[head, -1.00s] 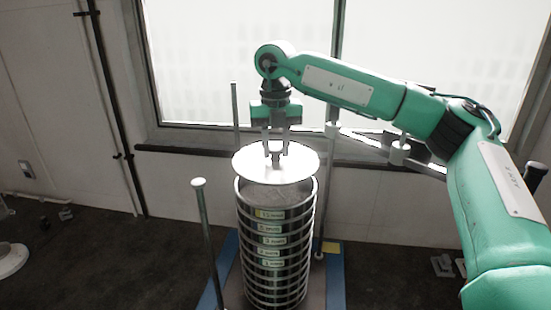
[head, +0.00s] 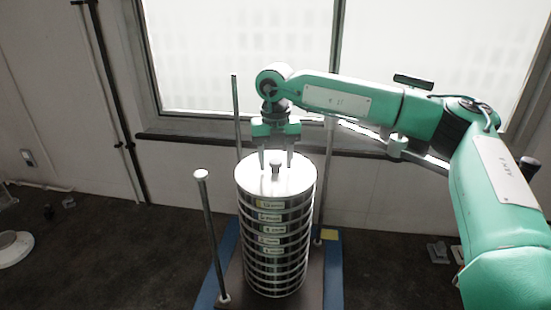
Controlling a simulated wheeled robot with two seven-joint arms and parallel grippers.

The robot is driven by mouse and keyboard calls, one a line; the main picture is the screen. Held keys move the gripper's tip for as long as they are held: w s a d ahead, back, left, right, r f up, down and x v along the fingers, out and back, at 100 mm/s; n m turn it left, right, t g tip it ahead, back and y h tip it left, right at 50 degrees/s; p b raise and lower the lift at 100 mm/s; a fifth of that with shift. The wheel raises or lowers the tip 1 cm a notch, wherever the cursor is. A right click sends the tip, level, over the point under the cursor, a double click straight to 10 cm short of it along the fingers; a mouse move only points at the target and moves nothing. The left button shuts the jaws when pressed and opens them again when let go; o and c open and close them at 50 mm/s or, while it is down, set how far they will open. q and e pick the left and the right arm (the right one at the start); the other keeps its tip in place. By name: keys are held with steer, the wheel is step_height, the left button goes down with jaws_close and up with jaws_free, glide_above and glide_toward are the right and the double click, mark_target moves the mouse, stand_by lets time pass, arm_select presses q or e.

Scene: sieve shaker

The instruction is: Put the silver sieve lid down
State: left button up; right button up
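The silver sieve lid (head: 275,184) is a round bright disc with a small knob (head: 275,167) in its middle. It lies flat on top of the sieve stack (head: 272,240), a tall column of metal rings with yellowish labels. My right gripper (head: 276,164) comes down from above with its fingers apart on either side of the knob. I see gaps between the fingers and the knob, so it is open. My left gripper is not in view.
Upright rods stand around the stack: one at front left (head: 210,235), one at back left (head: 237,115) and one at right (head: 326,185). The base has a blue frame (head: 335,275). A window and sill are behind. A white round object (head: 12,248) lies at far left.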

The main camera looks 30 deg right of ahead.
mark_target(276, 161)
steer(key=shift+r, duration=0.35)
step_height(276, 161, up, 12)
steer(key=b, duration=0.4)
steer(key=shift+f+b, duration=0.2)
steer(key=shift+b, duration=0.2)
steer(key=shift+s+f, duration=0.1)
